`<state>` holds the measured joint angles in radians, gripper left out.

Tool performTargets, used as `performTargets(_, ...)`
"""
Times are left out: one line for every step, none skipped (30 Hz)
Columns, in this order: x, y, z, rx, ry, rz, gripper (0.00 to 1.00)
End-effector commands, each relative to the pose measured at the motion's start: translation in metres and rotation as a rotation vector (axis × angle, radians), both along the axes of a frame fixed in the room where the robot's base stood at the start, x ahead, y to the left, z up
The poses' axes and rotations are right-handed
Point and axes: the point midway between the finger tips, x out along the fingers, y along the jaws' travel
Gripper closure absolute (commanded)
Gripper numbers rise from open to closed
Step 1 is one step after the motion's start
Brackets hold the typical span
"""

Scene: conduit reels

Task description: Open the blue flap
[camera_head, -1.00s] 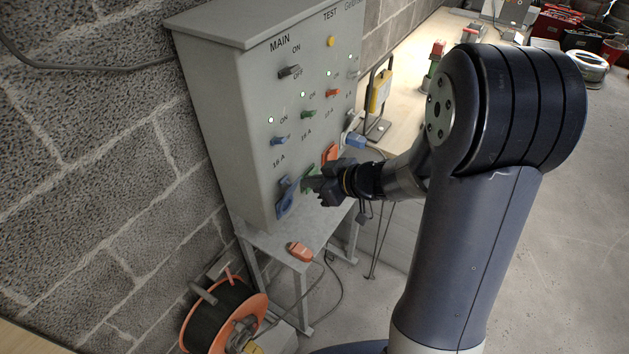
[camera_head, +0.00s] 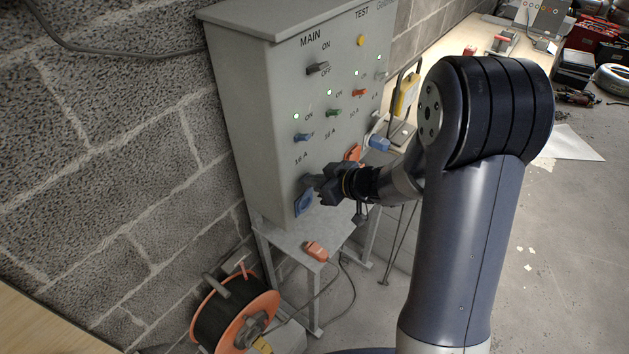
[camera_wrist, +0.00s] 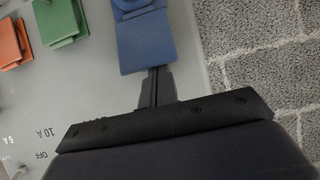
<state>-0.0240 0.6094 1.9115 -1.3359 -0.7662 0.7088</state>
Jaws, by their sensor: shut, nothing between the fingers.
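The blue flap (camera_head: 303,203) is on the lower left of the grey cabinet's front (camera_head: 262,120). Its lower part shows in the head view, with my gripper over its upper part. In the wrist view the blue flap (camera_wrist: 146,42) is at the top centre, and the shut fingertips of my gripper (camera_wrist: 154,74) are at its near edge. I cannot tell whether they touch it. My gripper (camera_head: 312,183) is shut and empty. Whether the flap is lifted at all is not clear.
A green flap (camera_wrist: 60,20) and an orange flap (camera_wrist: 12,42) sit beside the blue one. Switches, including a blue one (camera_head: 303,137), are above. An orange plug (camera_head: 316,250) lies on the stand below. A cable reel (camera_head: 235,318) stands on the floor.

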Motion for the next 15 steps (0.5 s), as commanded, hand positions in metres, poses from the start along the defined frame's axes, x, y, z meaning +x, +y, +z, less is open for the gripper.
performTargets(-0.001,-0.002,-0.008,0.016,-0.010,-0.003,1.00)
performTargets(-0.002,-0.003,-0.009,0.028,-0.021,-0.002,1.00)
performTargets(-0.003,-0.005,-0.011,0.045,-0.033,-0.003,1.00)
performTargets(-0.004,-0.006,-0.012,0.058,-0.042,-0.004,1.00)
performTargets(-0.005,-0.007,-0.012,0.070,-0.053,-0.003,1.00)
performTargets(-0.006,-0.009,-0.013,0.086,-0.067,-0.004,1.00)
performTargets(-0.007,-0.009,-0.013,0.099,-0.076,-0.003,1.00)
performTargets(-0.007,-0.010,-0.013,0.109,-0.085,-0.002,1.00)
performTargets(-0.008,-0.012,-0.014,0.122,-0.095,-0.002,1.00)
performTargets(-0.009,-0.013,-0.014,0.131,-0.102,-0.004,1.00)
performTargets(-0.010,-0.013,-0.014,0.140,-0.108,-0.003,1.00)
performTargets(-0.011,-0.014,-0.014,0.148,-0.116,-0.003,1.00)
performTargets(-0.012,-0.016,-0.014,0.154,-0.120,-0.003,1.00)
performTargets(-0.013,-0.017,-0.015,0.158,-0.124,-0.003,1.00)
performTargets(-0.014,-0.020,-0.014,0.158,-0.124,-0.005,1.00)
